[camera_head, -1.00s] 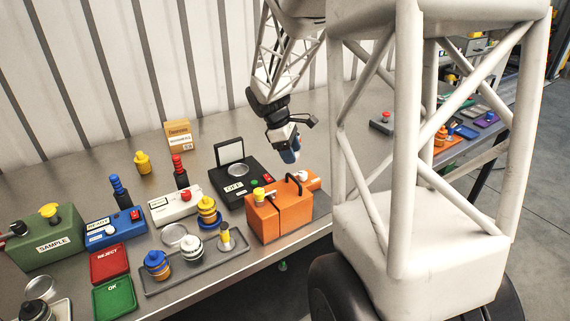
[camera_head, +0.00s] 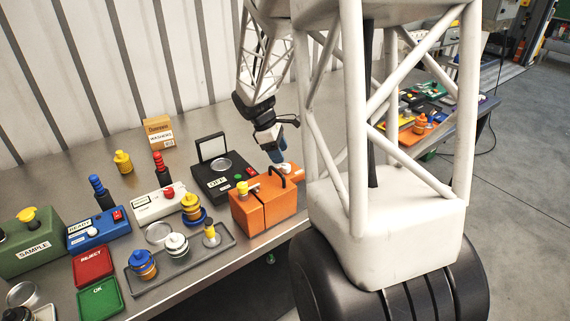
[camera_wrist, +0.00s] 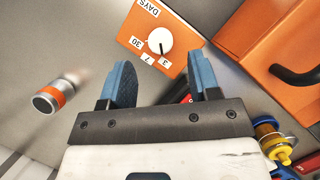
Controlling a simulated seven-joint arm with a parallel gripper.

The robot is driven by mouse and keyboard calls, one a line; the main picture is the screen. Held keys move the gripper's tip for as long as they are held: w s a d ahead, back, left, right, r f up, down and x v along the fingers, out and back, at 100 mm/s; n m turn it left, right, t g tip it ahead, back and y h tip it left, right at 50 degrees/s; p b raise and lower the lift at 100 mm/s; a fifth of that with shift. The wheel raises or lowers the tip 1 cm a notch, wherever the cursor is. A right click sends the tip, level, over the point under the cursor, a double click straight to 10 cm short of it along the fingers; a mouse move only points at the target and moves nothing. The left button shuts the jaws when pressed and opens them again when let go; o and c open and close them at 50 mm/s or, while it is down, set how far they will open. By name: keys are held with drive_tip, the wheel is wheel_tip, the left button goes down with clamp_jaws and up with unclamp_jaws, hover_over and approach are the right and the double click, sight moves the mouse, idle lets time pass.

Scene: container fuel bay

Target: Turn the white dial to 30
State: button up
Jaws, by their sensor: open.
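The white dial (camera_wrist: 159,40) sits on an orange panel (camera_wrist: 136,25) marked DAYS, with 30, 7 and 3 printed around it in the wrist view. Its dark pointer line points close to the 3, away from the 30. In the head view the dial (camera_head: 284,168) is small, behind the handled orange box. My gripper (camera_wrist: 160,62) is open, its two blue fingers apart and holding nothing. The dial appears just beyond the fingertips, roughly between them; I cannot tell the remaining gap. In the head view my gripper (camera_head: 279,157) is close over the dial.
The handled orange box (camera_head: 262,205) stands right beside the dial panel. A black OFF box (camera_head: 222,182) with a raised lid is to the left. A grey tray (camera_head: 205,255) holds several stacked pieces. An orange-and-silver cylinder (camera_wrist: 55,97) is left in the wrist view, with bare table around it.

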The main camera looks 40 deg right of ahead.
sight(286, 165)
drive_tip(key=shift+x, duration=2.6)
drive_tip(key=c, duration=0.9)
